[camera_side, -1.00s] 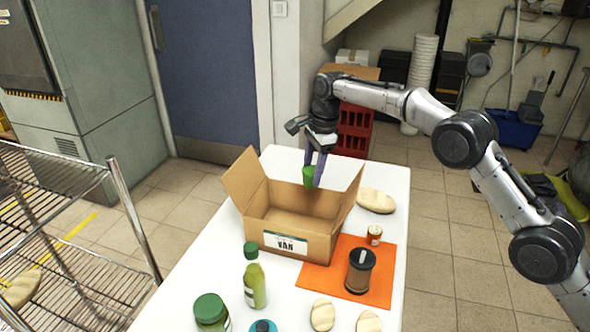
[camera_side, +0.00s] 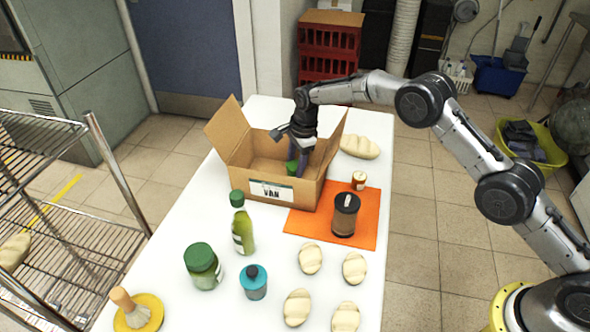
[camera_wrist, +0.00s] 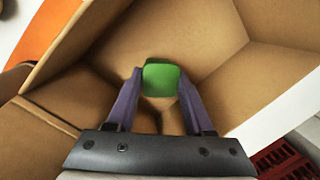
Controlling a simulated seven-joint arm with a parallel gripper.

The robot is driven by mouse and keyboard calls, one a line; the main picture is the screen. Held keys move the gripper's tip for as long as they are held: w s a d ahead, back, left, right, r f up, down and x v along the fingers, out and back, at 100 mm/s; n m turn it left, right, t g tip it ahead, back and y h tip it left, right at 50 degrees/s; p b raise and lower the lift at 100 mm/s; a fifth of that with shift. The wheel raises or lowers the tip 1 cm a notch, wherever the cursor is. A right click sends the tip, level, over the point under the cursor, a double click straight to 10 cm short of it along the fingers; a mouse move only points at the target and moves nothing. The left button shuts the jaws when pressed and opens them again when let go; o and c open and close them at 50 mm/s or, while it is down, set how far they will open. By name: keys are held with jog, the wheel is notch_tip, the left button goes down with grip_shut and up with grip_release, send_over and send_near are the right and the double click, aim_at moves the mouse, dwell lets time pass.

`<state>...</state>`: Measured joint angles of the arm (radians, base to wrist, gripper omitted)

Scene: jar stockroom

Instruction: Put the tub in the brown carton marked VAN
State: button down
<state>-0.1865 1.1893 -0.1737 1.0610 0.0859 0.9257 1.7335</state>
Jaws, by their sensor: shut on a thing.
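The green tub (camera_wrist: 161,79) is between the two purple fingers of my gripper (camera_wrist: 160,95) in the wrist view. My gripper is shut on it. In the side view the tub (camera_side: 292,167) is partly hidden by my gripper (camera_side: 297,169) and the carton. The brown carton marked VAN (camera_side: 240,182) stands open on the white table, flaps spread out. My gripper reaches down into its opening, with the tub inside the walls. The carton's inner walls and floor (camera_wrist: 205,35) surround the tub in the wrist view. I cannot tell whether the tub touches the floor.
An orange mat (camera_side: 305,222) right of the carton bears a dark jar (camera_side: 345,215) and a small orange jar (camera_side: 359,181). A loaf (camera_side: 360,147) lies behind it. A green bottle (camera_side: 242,228), a green-lidded jar (camera_side: 203,267) and a teal jar (camera_side: 254,283) stand in front, with several rolls nearby.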

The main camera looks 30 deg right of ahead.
jog(key=shift+f, duration=1.45)
jog(key=shift+c, duration=1.4)
grip_release()
jog(key=shift+f, duration=0.1)
jog(key=r, duration=0.4)
jog(key=s+r, duration=0.1)
jog(key=r, duration=0.3)
jog(key=d+r, duration=0.1)
jog(key=r, duration=0.3)
jog(key=shift+s, duration=0.3)
jog(key=shift+r, duration=0.1)
